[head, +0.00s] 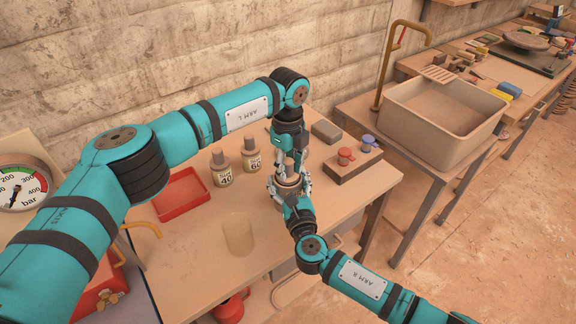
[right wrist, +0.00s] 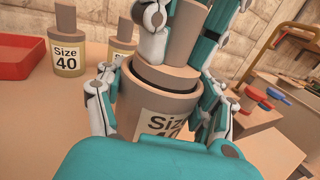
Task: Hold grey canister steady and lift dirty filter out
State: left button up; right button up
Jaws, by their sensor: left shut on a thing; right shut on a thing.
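The canister (right wrist: 160,115) looks tan-grey in this light, with a "Size 40" label and a dark ring at its rim. It stands upright on the table in the right wrist view. My right gripper (head: 289,186) is shut around its body, a finger on each side. The dirty filter (right wrist: 186,38) shows as a plain brownish cylinder upright at the canister's mouth. My left gripper (head: 287,157) comes down from above and is shut on it. The filter's lower end is hidden, so I cannot tell how deep it sits.
A block with red and blue knobs (head: 352,170) stands right. A sink (head: 440,145) is beyond.

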pick_arm(q)
grip_shut()
jog(key=shift+r, duration=4.75)
jog(key=shift+r, duration=0.15)
jog(key=shift+r, duration=0.35)
pick_arm(e)
jog(key=o, duration=1.6)
